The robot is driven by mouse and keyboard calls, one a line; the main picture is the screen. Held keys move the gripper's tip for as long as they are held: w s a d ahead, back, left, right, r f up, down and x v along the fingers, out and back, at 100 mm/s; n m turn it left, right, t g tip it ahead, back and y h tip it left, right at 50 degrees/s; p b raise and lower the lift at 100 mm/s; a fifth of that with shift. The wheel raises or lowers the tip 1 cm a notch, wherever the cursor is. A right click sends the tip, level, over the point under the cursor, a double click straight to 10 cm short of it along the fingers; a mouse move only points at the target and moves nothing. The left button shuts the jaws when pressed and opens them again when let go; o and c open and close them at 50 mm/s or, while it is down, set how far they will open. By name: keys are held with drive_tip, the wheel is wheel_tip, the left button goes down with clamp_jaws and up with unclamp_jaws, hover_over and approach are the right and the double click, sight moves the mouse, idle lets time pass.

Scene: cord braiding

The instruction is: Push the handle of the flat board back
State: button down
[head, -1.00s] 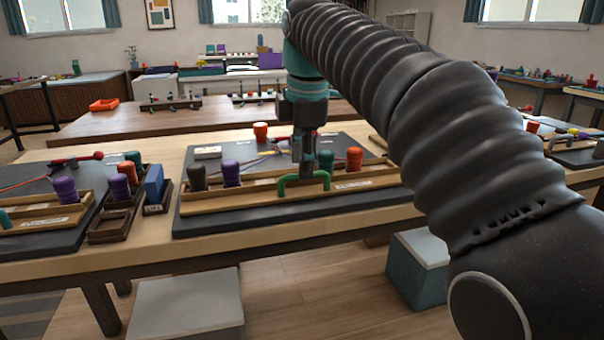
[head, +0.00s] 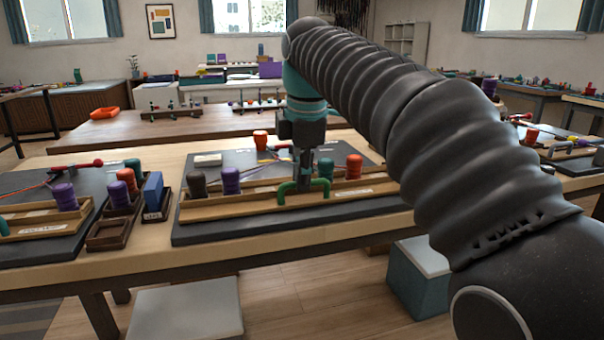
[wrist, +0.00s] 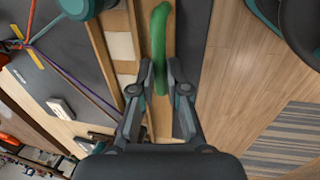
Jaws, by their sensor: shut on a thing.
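The green handle (head: 303,189) is a bent bar on the wooden strip (head: 235,208) along the front of the dark flat board (head: 235,233). My gripper (head: 304,178) comes down from above at the handle. In the wrist view, the green handle (wrist: 161,30) runs between the two fingers of my gripper (wrist: 160,80), which are closed on it. The fingers hide part of the handle in the head view.
Dark (head: 196,183), purple (head: 230,181), teal (head: 325,168) and orange (head: 354,167) spools stand along the board behind the handle.

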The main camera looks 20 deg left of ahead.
drive_tip(key=shift+w+a+r+p, duration=0.25)
drive_tip(key=shift+w+p, duration=0.1)
drive_tip(key=shift+p, duration=0.4)
drive_tip(key=shift+w+a+f, duration=0.15)
drive_tip(key=shift+w+f, duration=0.05)
drive_tip(key=shift+w, duration=0.1)
drive_tip(key=c, duration=1.2)
unclamp_jaws()
drive_tip(key=shift+w, duration=0.1)
drive_tip(key=shift+s+d+r, duration=0.2)
drive_tip(key=shift+s+r, duration=0.15)
drive_tip(key=shift+r, duration=1.6)
drive_tip(key=shift+s+d+r, duration=0.2)
drive_tip(key=shift+s+r, duration=0.15)
drive_tip(key=shift+r, duration=1.6)
drive_tip(key=shift+s+d+r, duration=0.2)
drive_tip(key=shift+s+r, duration=0.15)
drive_tip(key=shift+r, duration=1.6)
